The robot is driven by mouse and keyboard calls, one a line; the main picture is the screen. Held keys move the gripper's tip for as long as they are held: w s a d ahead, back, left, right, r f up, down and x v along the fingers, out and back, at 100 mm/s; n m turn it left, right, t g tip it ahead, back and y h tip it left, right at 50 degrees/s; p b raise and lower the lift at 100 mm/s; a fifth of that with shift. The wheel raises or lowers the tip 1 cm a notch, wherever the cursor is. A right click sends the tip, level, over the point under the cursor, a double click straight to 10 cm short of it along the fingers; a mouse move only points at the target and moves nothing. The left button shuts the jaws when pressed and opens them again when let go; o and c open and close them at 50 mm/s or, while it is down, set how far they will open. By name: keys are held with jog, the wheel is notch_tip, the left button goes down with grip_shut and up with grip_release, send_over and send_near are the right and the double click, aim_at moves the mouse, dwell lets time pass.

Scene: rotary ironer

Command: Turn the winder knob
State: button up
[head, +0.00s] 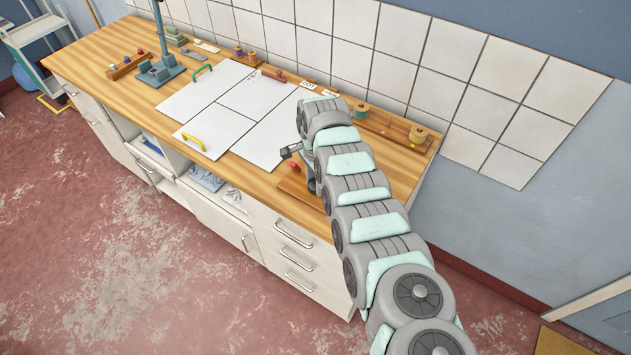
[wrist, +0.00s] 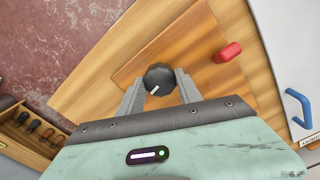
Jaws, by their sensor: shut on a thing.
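The winder knob (wrist: 159,79) is dark, round and ribbed, with a white pointer mark on its top. It sits over a wooden board (wrist: 200,75) on the bench, in the upper middle of the wrist view. My gripper (wrist: 159,84) has one grey finger on each side of the knob and is shut on it. The white mark points toward the lower left of the wrist view. In the head view my arm hides the knob and most of the gripper, over the right part of the bench.
A red handle (wrist: 227,52) lies beside the knob. A blue handle (wrist: 299,108) is at the right of the wrist view, and a wooden rack (wrist: 30,130) with dark pieces at the left. White panels with green and yellow handles (head: 194,143) cover the middle bench.

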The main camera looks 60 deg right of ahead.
jog(key=shift+a+n, duration=0.1)
jog(key=shift+n, duration=0.3)
jog(key=n+b, duration=0.1)
jog(key=n, duration=0.2)
jog(key=shift+w+f, duration=0.1)
jog(key=shift+f, duration=0.05)
jog(key=n+b, duration=0.4)
jog(key=n, duration=0.1)
jog(key=shift+n+b, duration=0.35)
jog(key=shift+n, duration=0.05)
jog(key=n+b, duration=0.3)
jog(key=n, duration=0.2)
jog(key=n+b, duration=0.2)
jog(key=n, duration=0.3)
jog(key=shift+n, duration=0.3)
jog(key=o, duration=1.4)
jog(key=shift+c, duration=0.2)
